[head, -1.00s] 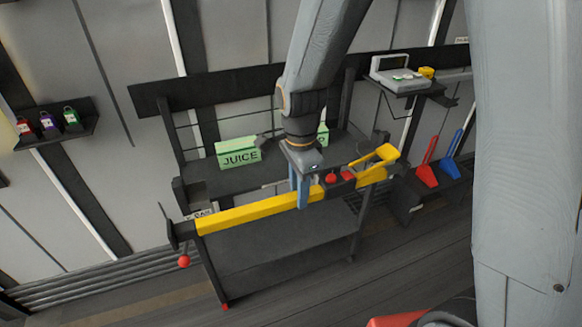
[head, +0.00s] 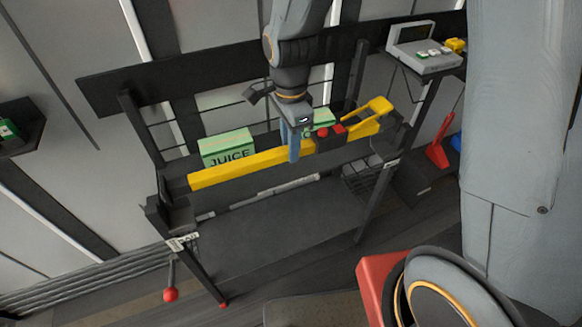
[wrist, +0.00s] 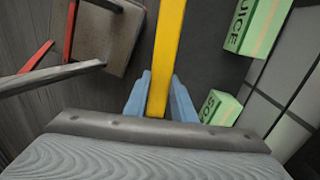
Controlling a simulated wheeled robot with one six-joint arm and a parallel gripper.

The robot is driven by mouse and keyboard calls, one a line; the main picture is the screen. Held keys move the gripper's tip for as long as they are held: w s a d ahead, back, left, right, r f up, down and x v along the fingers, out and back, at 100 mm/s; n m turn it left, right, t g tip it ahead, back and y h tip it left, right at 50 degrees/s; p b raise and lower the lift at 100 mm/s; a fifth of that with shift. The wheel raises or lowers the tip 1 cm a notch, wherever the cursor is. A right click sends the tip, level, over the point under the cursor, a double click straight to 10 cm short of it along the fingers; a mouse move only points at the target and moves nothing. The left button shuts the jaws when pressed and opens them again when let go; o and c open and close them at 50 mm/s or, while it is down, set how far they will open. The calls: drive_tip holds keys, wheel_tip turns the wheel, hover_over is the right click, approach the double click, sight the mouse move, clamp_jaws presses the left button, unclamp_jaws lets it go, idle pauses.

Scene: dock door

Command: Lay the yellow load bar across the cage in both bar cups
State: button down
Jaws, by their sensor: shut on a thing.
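My gripper (head: 291,143) is shut on the yellow load bar (head: 235,169) near its middle, in the head view. In the wrist view the bar (wrist: 168,45) runs straight away from between the blue fingers. The bar lies lengthwise across the front of the dark cage (head: 270,215), above its shelf. Its left end is near the left bar cup (head: 171,214), above and apart from it in the picture. Its right end, with a red-and-black part and a yellow handle (head: 370,115), is near the right post. The right cup I cannot make out clearly.
A red ball on a lever (head: 170,295) hangs at the left post. A scale (head: 422,48) sits on a shelf at right, above a red dustpan (head: 438,150).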

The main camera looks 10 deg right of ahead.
wheel_tip(320, 180, down, 9)
drive_tip(key=p, duration=0.1)
drive_tip(key=shift+p, duration=0.3)
idle(0.5)
drive_tip(key=c, duration=1.5)
unclamp_jaws()
drive_tip(key=shift+s+f, duration=0.1)
